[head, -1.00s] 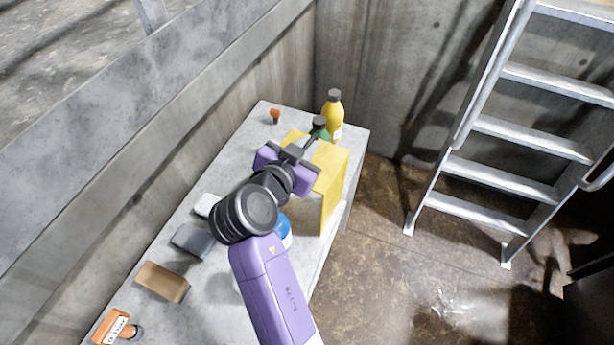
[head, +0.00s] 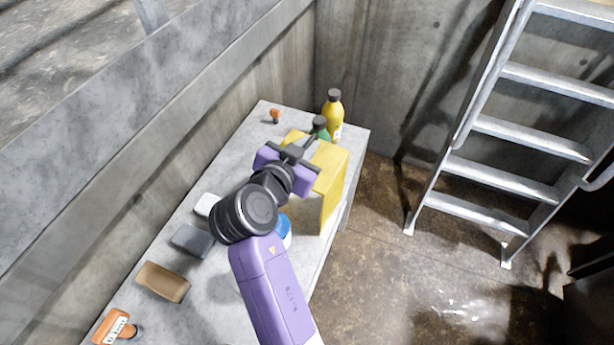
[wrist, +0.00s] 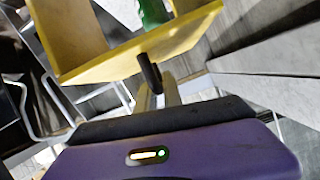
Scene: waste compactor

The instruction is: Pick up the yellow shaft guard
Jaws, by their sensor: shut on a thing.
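The yellow shaft guard (head: 331,185) is a yellow angular piece at the right side of the concrete ledge in the head view, its tall face turned to the right. My gripper (head: 304,152) is at its upper left part and shut on it. In the wrist view the guard (wrist: 140,56) crosses the upper left, and my gripper's dark fingers (wrist: 149,75) meet its edge. The exact grip contact is partly hidden, and I cannot tell whether the guard touches the ledge.
The ledge (head: 250,135) holds a yellow bottle (head: 332,112), a green bottle (head: 319,128), a small orange object (head: 275,116), a blue item (head: 285,230), a grey block (head: 192,240), a brown block (head: 163,282) and an orange-handled item (head: 114,328). A metal ladder (head: 530,135) stands right.

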